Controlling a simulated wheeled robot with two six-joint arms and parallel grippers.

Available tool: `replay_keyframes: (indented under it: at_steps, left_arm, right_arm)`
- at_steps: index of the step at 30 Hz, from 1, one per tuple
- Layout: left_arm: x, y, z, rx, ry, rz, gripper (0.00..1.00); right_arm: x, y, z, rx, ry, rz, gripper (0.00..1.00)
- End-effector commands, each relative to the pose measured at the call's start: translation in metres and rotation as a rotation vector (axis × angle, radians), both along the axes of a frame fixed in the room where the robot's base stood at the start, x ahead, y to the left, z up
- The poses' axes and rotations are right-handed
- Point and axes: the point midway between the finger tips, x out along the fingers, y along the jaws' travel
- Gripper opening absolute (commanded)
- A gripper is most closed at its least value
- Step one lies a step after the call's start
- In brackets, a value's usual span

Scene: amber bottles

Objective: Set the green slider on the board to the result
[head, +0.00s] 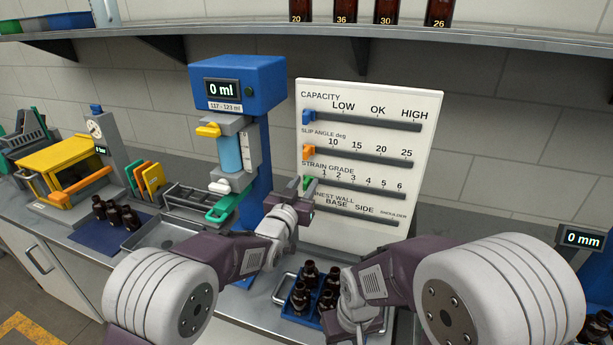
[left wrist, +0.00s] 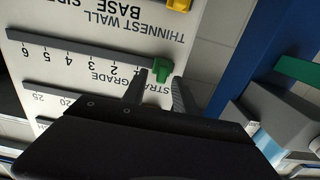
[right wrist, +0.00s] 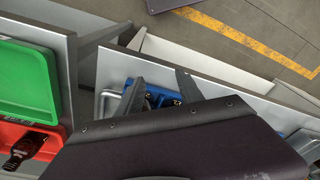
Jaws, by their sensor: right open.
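The white board (head: 432,110) stands upright with several labelled sliders. The green slider (head: 307,181) is on the STRAIN GRADE track, at its left end in the head view, before the 1. My left gripper (head: 301,188) is at this slider. In the left wrist view the green slider (left wrist: 161,69) lies between the two fingertips of that gripper (left wrist: 159,76); I cannot tell whether they press on it. My right gripper (right wrist: 159,75) is open above a blue crate (right wrist: 154,91) with dark bottles, low at the front in the head view.
The blue slider (head: 308,117) and orange slider (head: 309,151) sit at the left ends of their tracks. A yellow slider (left wrist: 178,4) shows in the left wrist view. A blue machine (head: 265,90) reading "0 ml" stands left of the board. A display (head: 582,240) reads "0 mm".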

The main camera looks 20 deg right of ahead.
Motion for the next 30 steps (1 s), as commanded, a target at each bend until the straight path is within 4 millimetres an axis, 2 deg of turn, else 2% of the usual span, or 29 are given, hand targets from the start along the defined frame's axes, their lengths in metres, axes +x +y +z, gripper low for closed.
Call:
replay_keyframes:
  at_steps: [1,6,14,15,18,30]
  left_arm:
    - [0.006,-0.004,0.002,0.000,0.000,0.000,0.35]
    - [0.017,-0.011,0.000,0.001,0.001,0.000,0.35]
    - [0.018,-0.012,-0.001,0.001,0.001,0.001,0.35]
    - [0.018,-0.012,-0.001,0.001,0.001,0.001,0.23]
    - [0.018,-0.012,-0.001,0.001,0.001,0.001,0.00]
    - [0.018,-0.012,-0.001,0.001,0.001,0.001,0.00]
  right_arm:
    - [0.000,0.000,0.006,0.000,0.000,0.000,0.44]
    - [0.000,0.000,0.008,0.000,0.000,0.000,0.44]
    - [0.000,0.000,0.008,0.000,0.000,0.000,0.44]
    - [0.000,0.000,0.008,0.000,0.000,0.000,0.44]
    - [0.000,0.000,0.008,0.000,0.000,0.000,0.44]
    - [0.000,0.000,0.008,0.000,0.000,0.000,0.44]
